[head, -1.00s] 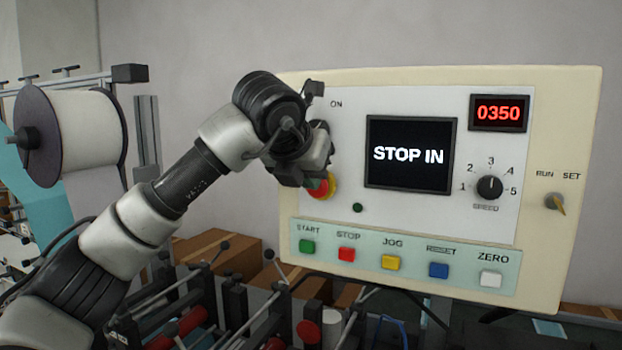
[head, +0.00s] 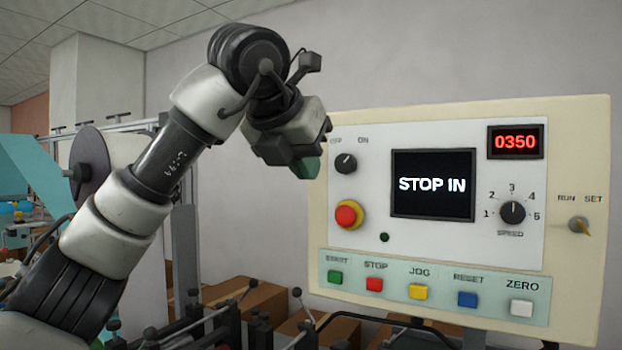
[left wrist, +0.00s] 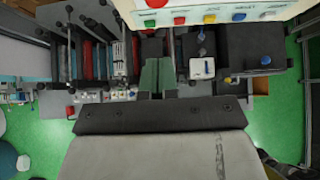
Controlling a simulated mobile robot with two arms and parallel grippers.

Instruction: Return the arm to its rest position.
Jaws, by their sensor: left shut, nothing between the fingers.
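My left arm comes in from the left in the head view. Its gripper (head: 306,167) hangs in the air to the left of the control panel (head: 320,225), above and left of the red emergency button (head: 348,214), apart from it. In the left wrist view the two green fingers (left wrist: 157,76) are together with nothing between them. The panel's screen (head: 433,184) reads "STOP IN" and the red display (head: 515,142) reads 0350. My right gripper is not in view.
The panel has an OFF/ON knob (head: 345,163), a speed dial (head: 512,212) and a row of coloured buttons. Cardboard boxes (head: 245,298) and machine rods stand below. A large white roll (head: 120,150) is behind my arm. The wall area above the panel is free.

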